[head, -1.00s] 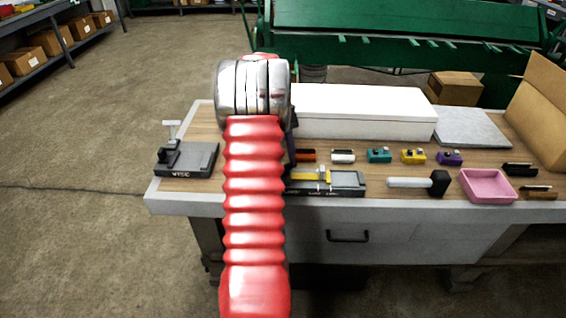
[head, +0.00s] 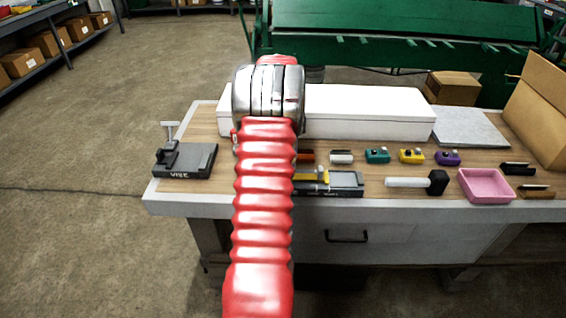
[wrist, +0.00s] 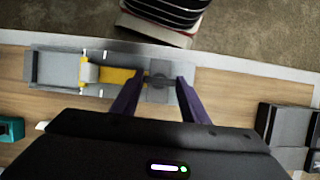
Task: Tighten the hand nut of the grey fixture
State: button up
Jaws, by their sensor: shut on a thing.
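The grey fixture (head: 345,184) lies near the front edge of the bench, just right of my arm in the head view. It carries a yellow bar, and it also shows in the wrist view (wrist: 50,68). Its dark hand nut (wrist: 157,81) is at the end of the yellow bar (wrist: 118,76) in the wrist view. My gripper (wrist: 159,78) has one dark finger on each side of the nut and is shut on it. In the head view my red arm hides the nut and the gripper.
A dark vise (head: 185,160) stands at the bench's left end. A white box (head: 370,112) lies behind the fixture. Several small coloured blocks, a mallet (head: 438,182) and a pink tray (head: 486,186) are to the right. A tall cardboard box (head: 535,110) stands at the far right.

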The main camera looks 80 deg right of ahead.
jog(key=o, duration=1.1)
jog(key=shift+c, duration=0.2)
jog(key=v, duration=1.3)
jog(key=shift+d+r, duration=0.15)
jog(key=shift+r, duration=0.15)
